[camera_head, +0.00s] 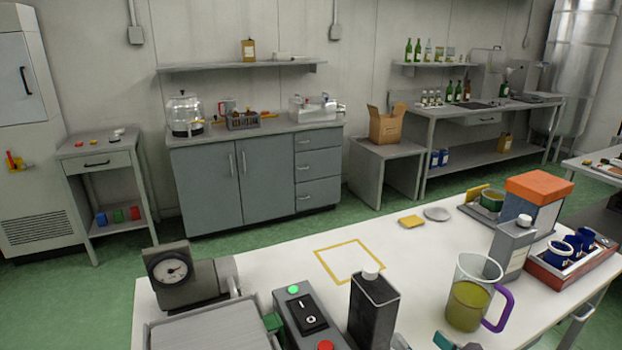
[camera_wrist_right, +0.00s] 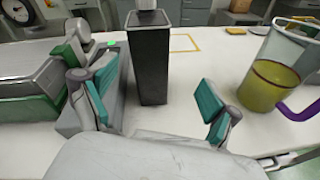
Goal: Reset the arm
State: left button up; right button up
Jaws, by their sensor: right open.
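My right gripper (camera_head: 424,342) shows only in part at the bottom edge of the head view. In the right wrist view, its two teal-padded fingers (camera_wrist_right: 152,95) stand wide apart with nothing held between them. A dark can (camera_head: 372,315) with a pale cap stands upright on the white table (camera_head: 300,262), beyond the gap between the fingers; it also shows in the wrist view (camera_wrist_right: 149,62). A clear jug with green-yellow liquid (camera_head: 468,305) and a purple handle stands right of the can. My left gripper is in neither view.
A switch box (camera_head: 305,315) with a lit green lamp stands left of the can. A dial gauge device (camera_head: 178,275) stands farther left. A grey bottle (camera_head: 512,248), an orange-topped box (camera_head: 538,190) and a tray (camera_head: 575,277) with blue cups crowd the right. The yellow-outlined square (camera_head: 348,262) is empty.

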jog(key=s+f+m+h, duration=0.1)
jog(key=f+m, duration=0.1)
jog(key=m, duration=0.1)
jog(key=s+d+f+m+g+h, duration=0.1)
jog(key=m, duration=0.3)
jog(key=s+f+m+g+h, duration=0.1)
jog(key=f+m, duration=0.1)
jog(key=m, duration=0.2)
jog(key=shift+s+d+f, duration=0.1)
jog(key=shift+d+f, duration=0.15)
jog(key=shift+f, duration=0.1)
jog(key=s+a+f+m+g, duration=0.2)
jog(key=s+f+m+g, duration=0.4)
jog(key=s+m, duration=0.4)
jog(key=s+a+f+m+g, duration=0.2)
jog(key=s+f+m+g, duration=0.2)
jog(key=s+f+m, duration=0.65)
notch_tip(320, 180, down, 21)
jog(key=w+m+g, duration=0.1)
jog(key=w+m, duration=0.1)
jog(key=s+d+f, duration=0.1)
jog(key=s+f, duration=0.7)
jog(key=s+d+f+g, duration=0.1)
jog(key=s+d+f, duration=0.1)
jog(key=s+f, duration=0.6)
jog(key=shift+s+d+f+h, duration=0.3)
jog(key=shift+s+h, duration=0.1)
jog(key=shift+s, duration=0.15)
jog(key=shift+n, duration=0.25)
